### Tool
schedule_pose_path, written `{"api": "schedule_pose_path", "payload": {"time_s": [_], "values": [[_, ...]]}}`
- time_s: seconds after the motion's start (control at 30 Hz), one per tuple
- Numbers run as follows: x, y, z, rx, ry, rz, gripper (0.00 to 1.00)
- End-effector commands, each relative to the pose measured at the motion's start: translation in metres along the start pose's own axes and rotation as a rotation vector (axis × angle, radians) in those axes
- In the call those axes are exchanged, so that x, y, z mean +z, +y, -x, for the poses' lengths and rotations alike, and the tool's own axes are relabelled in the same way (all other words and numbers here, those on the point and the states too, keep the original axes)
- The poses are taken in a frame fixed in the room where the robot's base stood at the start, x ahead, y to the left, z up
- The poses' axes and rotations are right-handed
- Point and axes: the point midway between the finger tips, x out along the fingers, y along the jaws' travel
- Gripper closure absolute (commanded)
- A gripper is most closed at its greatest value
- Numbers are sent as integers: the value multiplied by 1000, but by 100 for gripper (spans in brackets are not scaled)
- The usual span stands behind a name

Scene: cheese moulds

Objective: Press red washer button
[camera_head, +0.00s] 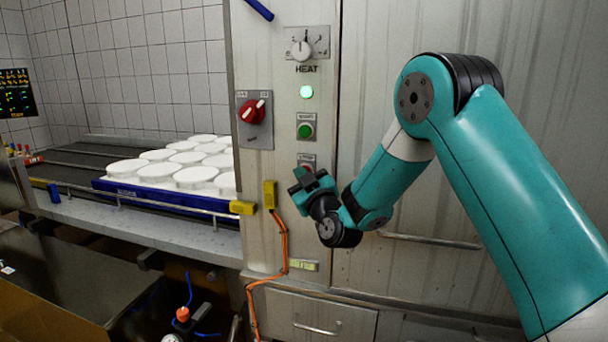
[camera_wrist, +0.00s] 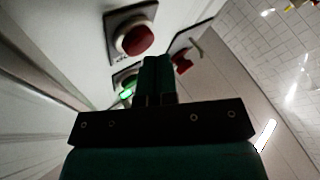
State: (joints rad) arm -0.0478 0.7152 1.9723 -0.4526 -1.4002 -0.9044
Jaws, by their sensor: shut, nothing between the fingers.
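The red washer button (camera_wrist: 138,40) is a round red cap in a pale ring on a square plate, near the top of the wrist view. In the head view only the upper part of its plate (camera_head: 307,158) shows clearly, low on the steel control panel; my gripper hides much of the button. My gripper (camera_head: 301,180) is shut and empty in front of the panel, close to this button. In the wrist view its fingertips (camera_wrist: 154,62) are together, just below and right of the red cap in the picture. I cannot tell whether they touch it.
Above the red button are a green button (camera_head: 306,131), a lit green lamp (camera_head: 306,92) and a HEAT knob (camera_head: 302,50). A red rotary switch (camera_head: 253,111) is to the left. White moulds (camera_head: 197,176) sit on a blue tray (camera_head: 150,194) farther left. An orange cable (camera_head: 283,246) hangs below.

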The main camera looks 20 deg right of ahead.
Motion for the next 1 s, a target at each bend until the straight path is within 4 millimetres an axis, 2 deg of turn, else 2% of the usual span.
{"api": "schedule_pose_path", "payload": {"time_s": [1.0], "values": [[4,5,-6,1,1,0,100]]}}
